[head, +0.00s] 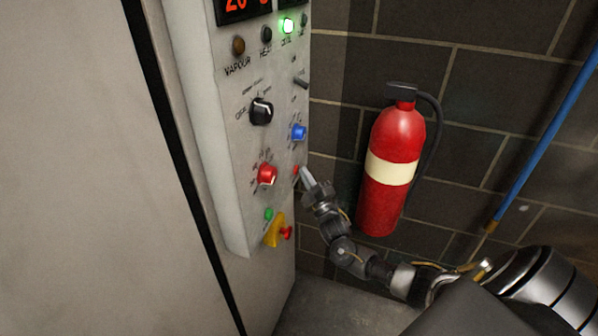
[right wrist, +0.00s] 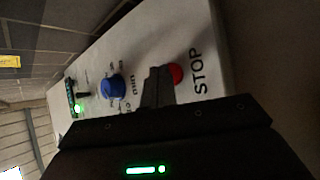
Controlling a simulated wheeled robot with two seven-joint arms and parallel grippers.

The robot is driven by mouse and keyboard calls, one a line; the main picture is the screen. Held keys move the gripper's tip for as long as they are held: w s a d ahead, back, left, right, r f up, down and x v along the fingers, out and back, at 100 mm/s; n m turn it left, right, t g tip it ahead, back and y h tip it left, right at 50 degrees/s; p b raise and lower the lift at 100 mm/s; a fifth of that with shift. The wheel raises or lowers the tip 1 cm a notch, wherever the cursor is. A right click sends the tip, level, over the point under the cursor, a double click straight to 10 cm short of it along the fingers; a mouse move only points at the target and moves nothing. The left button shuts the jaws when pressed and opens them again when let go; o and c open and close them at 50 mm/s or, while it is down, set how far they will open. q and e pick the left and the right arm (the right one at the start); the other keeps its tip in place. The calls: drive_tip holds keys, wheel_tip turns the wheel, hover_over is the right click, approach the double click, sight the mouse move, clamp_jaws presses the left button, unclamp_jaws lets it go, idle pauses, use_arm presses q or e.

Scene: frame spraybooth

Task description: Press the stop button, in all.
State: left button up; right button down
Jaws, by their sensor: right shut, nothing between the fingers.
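The stop button is a small red button (head: 296,171) low on the right side of the grey control panel (head: 225,180) in the head view. In the right wrist view the red button (right wrist: 176,73) sits beside the word STOP, partly hidden by my fingers. My right gripper (head: 304,172) is shut and empty, its fingertips close at the button's right. In the right wrist view the shut fingers (right wrist: 158,72) reach up just left of the button. I cannot tell whether they touch it. My left gripper is not in view.
Near the button are a blue knob (head: 299,132), a red knob (head: 267,174), a black knob (head: 261,111) and a yellow-backed red mushroom button (head: 285,233). A green lamp (head: 288,25) is lit. A red fire extinguisher (head: 391,205) hangs on the brick wall behind my right arm.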

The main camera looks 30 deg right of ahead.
idle(0.4)
drive_tip(key=shift+s+d+p, duration=0.3)
drive_tip(key=shift+s+d, duration=0.2)
drive_tip(key=shift+s, duration=0.2)
drive_tip(key=s+d, duration=0.1)
drive_tip(key=s, duration=0.1)
drive_tip(key=s+d+p, duration=0.1)
drive_tip(key=s, duration=0.1)
drive_tip(key=shift+d, duration=0.4)
idle(0.8)
